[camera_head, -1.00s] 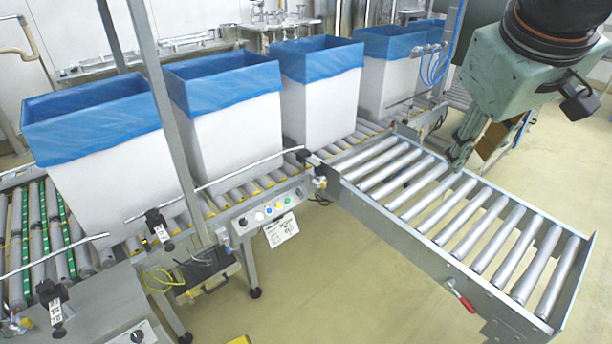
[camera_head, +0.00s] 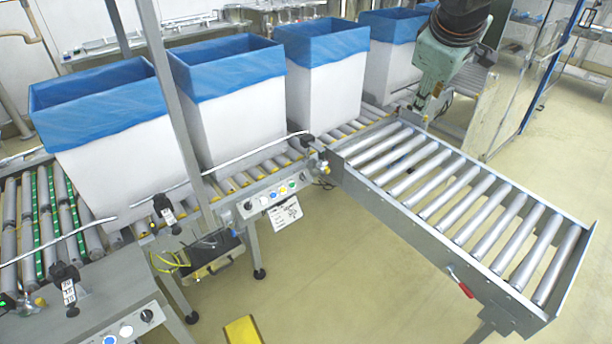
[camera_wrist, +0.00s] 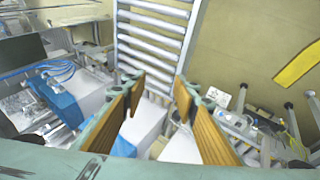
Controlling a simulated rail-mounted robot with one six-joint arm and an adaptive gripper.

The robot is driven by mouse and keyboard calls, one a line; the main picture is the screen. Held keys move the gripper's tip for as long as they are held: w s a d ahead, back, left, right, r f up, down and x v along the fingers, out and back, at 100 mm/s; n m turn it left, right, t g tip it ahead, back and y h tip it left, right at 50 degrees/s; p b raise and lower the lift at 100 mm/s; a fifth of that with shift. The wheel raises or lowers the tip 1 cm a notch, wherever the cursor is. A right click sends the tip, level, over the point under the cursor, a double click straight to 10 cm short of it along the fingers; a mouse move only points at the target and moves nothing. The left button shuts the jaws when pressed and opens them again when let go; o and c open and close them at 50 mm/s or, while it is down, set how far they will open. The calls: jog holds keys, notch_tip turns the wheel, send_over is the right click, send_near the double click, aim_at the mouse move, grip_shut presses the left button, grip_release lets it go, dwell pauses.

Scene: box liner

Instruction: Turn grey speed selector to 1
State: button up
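I cannot make out a selector marked with speeds. A small dark knob (camera_head: 248,205) sits at the left end of the control panel (camera_head: 272,196) on the conveyor side. Another dark knob (camera_head: 147,315) is on the near panel at bottom left, beside a blue and a white button. Their settings are too small to read. My gripper (camera_head: 420,108) is in the back right in the head view, over the far end of the roller table, away from both panels. In the wrist view my gripper (camera_wrist: 160,84) has its tan-padded fingers wide apart, with nothing between them.
White boxes with blue liners (camera_head: 230,110) stand in a row on the conveyor. A roller table (camera_head: 455,200) juts toward the front right. A grey upright post (camera_head: 170,105) stands left of the conveyor panel. A yellow object (camera_head: 243,330) lies low in front. The floor between is clear.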

jog(key=w+a+f+n+y+p, duration=0.1)
jog(key=w+a+f+n, duration=0.25)
jog(key=w+f, duration=0.35)
jog(key=w+a+f+n+t+y+p, duration=0.15)
jog(key=w+a+f, duration=0.3)
jog(key=w, duration=0.45)
jog(key=w+a+f+n+g, duration=0.1)
jog(key=w+a+f+n, duration=0.25)
jog(key=w+f, duration=0.4)
jog(key=n+g+y+p, duration=0.25)
jog(key=n+y, duration=0.25)
jog(key=n, duration=0.4)
send_near(305, 176)
jog(key=shift+m+t, duration=0.25)
jog(key=shift+t, duration=0.15)
jog(key=v, duration=0.5)
jog(key=shift+s+a+f+p, duration=0.15)
jog(key=shift+s+p, duration=0.15)
jog(key=shift+f, duration=0.1)
jog(key=shift+b+x, duration=0.5)
jog(key=shift+x, duration=6.25)
jog(key=shift+w, duration=0.1)
jog(key=shift+c, duration=0.6)
